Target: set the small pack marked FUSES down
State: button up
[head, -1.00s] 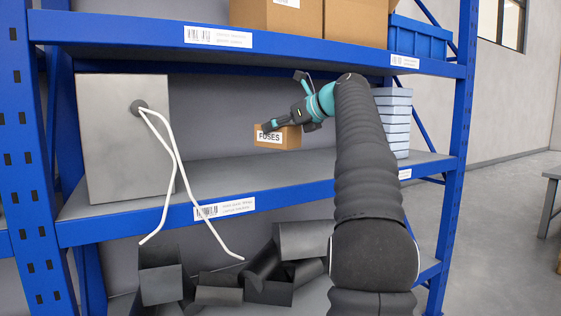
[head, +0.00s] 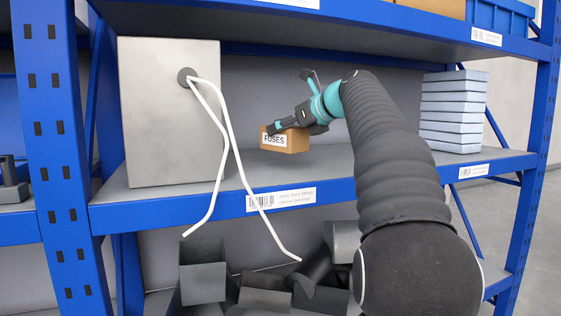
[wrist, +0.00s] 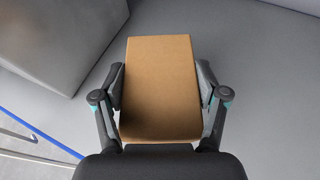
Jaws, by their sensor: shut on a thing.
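The small brown pack marked FUSES (head: 292,142) is in my gripper (head: 273,129), over the middle shelf (head: 330,170) of the blue rack. Its white label faces the front in the head view. In the wrist view the plain brown top of the pack (wrist: 160,75) lies between the two fingers of my gripper (wrist: 161,88), one along each side. Grey shelf surface (wrist: 265,90) shows around it. I cannot tell whether the pack's underside touches the shelf.
A large grey box (head: 160,120) with a white cable (head: 215,200) stands left of the pack. A stack of pale blue boxes (head: 452,112) stands at the right. The upper shelf (head: 370,28) passes above my arm. Bare shelf lies around the pack. Dark bins (head: 205,280) are below.

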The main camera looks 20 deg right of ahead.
aim_at(280, 148)
jog(key=shift+a+f+b, duration=0.3)
jog(key=shift+a+f, duration=0.35)
jog(key=shift+a, duration=0.25)
jog(key=shift+s+f+b, duration=0.1)
jog(key=shift+f+b, duration=0.9)
jog(key=shift+f, duration=0.85)
jog(key=shift+f, duration=0.1)
jog(key=o, duration=1.2)
jog(key=shift+s+d+r, duration=0.1)
jog(key=shift+r, duration=0.1)
jog(key=p+v, duration=0.1)
jog(key=v, duration=0.9)
jog(key=shift+d, duration=0.1)
jog(key=shift+p+v, duration=0.35)
jog(key=shift+v, duration=0.45)
